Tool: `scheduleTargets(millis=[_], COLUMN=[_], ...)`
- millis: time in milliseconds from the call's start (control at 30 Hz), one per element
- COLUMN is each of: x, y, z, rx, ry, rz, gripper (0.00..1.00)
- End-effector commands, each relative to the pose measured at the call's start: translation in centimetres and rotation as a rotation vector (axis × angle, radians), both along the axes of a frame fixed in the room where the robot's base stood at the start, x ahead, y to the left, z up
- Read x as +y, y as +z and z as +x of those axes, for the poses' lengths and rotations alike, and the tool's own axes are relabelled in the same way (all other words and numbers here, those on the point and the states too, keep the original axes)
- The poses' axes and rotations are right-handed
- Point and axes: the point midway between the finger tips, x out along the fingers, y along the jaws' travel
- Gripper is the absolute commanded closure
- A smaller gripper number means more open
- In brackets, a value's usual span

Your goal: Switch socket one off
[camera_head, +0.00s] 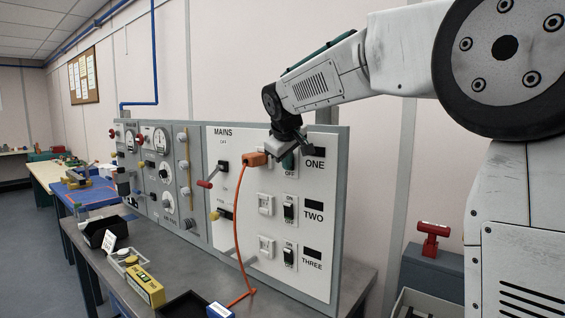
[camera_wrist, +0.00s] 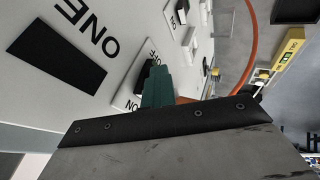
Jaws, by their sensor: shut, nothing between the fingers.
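The grey panel (camera_head: 275,205) carries socket rows labelled ONE, TWO and THREE. An orange plug (camera_head: 255,159) sits in socket one, with an orange cable hanging from it. The socket one switch (camera_wrist: 143,77) is a black rocker on a white plate between ON and OFF labels. In the head view my gripper mostly covers it; only its OFF label shows below. My gripper (camera_head: 289,160) is shut and empty, its teal fingertips (camera_wrist: 158,88) right at the switch. I cannot tell whether they touch, or which way the rocker is set.
The socket two switch (camera_head: 290,209) and socket three switch (camera_head: 290,255) lie below. Mains levers (camera_head: 222,167) stick out on the left. The bench (camera_head: 190,262) holds a yellow box (camera_head: 145,286) and black trays. A red-handled object (camera_head: 432,238) stands at right.

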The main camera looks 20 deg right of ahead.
Motion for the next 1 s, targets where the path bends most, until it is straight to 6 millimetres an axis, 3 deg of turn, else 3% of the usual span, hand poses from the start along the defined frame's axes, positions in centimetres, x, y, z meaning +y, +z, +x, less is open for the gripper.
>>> scheduleTargets(millis=[300, 667, 933, 1000], x=[-0.2, -0.2, 2.4, 2.6], y=[1.8, 2.0, 2.3, 3.7], z=[0.0, 0.0, -1.5, -2.3], rx=[-0.011, -0.013, -0.006, -0.01], ry=[-0.002, -0.002, -0.01, -0.016], rz=[-0.003, -0.005, -0.001, -0.001], gripper=[1.0, 1.0, 1.0, 1.0])
